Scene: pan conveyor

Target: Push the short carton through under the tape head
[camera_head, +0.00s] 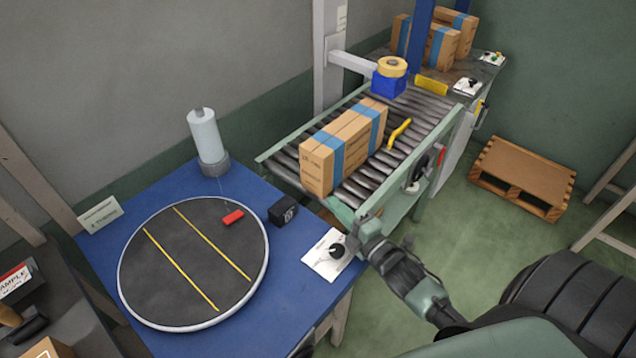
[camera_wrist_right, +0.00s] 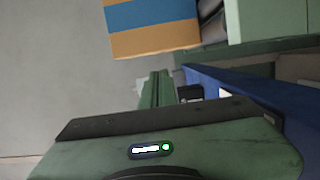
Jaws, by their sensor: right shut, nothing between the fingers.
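A brown carton (camera_head: 357,137) with blue bands stands on the roller conveyor (camera_head: 397,163), near its front end. The tape head (camera_head: 390,84), a blue block with a yellow tape roll on top, is on a grey post farther along the conveyor. The carton is on the near side of it, apart from it. My right gripper (camera_head: 343,212) is shut and empty at the conveyor's near end, below and in front of the carton. In the right wrist view the carton (camera_wrist_right: 155,28) shows at the top, beyond the shut fingers (camera_wrist_right: 155,88), with a gap between. My left gripper is out of view.
A blue table (camera_head: 265,318) with a round dark turntable (camera_head: 190,262) stands left of the conveyor. A white card with a black knob (camera_head: 334,254) lies close to my right gripper. Several cartons (camera_head: 437,42) stand past the tape head. A wooden pallet (camera_head: 520,180) lies on the floor.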

